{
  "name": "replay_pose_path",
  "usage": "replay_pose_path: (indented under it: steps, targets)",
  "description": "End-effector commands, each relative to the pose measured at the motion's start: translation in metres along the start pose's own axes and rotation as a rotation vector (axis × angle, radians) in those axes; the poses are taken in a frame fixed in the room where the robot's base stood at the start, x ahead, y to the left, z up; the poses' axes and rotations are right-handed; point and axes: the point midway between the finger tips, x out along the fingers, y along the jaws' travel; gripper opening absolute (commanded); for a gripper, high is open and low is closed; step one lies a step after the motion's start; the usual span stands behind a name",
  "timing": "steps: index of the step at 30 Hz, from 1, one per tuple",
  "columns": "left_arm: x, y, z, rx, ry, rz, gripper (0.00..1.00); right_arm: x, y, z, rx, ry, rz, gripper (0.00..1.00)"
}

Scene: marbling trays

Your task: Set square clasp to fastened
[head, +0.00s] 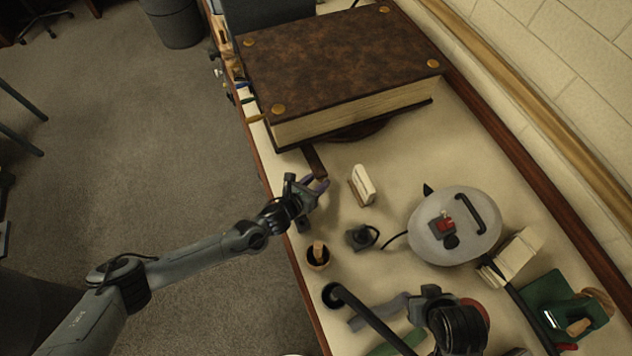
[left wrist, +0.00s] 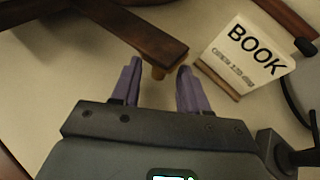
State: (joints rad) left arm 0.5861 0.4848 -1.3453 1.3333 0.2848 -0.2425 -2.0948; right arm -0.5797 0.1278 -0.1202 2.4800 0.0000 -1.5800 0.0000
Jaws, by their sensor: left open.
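A large closed book (head: 335,60) with a mottled brown cover and brass corner studs lies at the back of the bench. A narrow dark brown strap or bar (head: 314,160) reaches from its front edge toward my left gripper (head: 318,184). I cannot make out a separate square clasp. In the left wrist view the bar (left wrist: 135,35) ends just beyond my purple fingertips (left wrist: 157,80), with a short peg below its end, roughly in line with the gap. The left gripper is open and empty. My right gripper's jaws do not show.
A small "BOOK" sign (head: 363,184) stands right of the left gripper, close to its fingers in the left wrist view (left wrist: 247,57).

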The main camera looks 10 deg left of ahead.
Motion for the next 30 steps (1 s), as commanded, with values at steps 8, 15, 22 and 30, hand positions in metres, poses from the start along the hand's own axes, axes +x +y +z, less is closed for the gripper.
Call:
replay_pose_path:
  steps: [8,15,22,30]
  targets:
    - [0.000,0.000,0.000,0.000,-0.001,0.000,0.26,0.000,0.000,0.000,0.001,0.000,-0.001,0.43]
    - [0.000,0.000,0.000,0.000,-0.001,0.000,0.00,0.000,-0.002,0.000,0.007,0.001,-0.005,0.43]
    - [0.000,0.000,0.001,0.000,0.000,0.000,0.00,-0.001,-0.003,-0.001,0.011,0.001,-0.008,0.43]
    - [-0.005,-0.001,0.012,-0.043,0.029,-0.012,0.00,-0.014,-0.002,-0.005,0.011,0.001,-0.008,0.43]
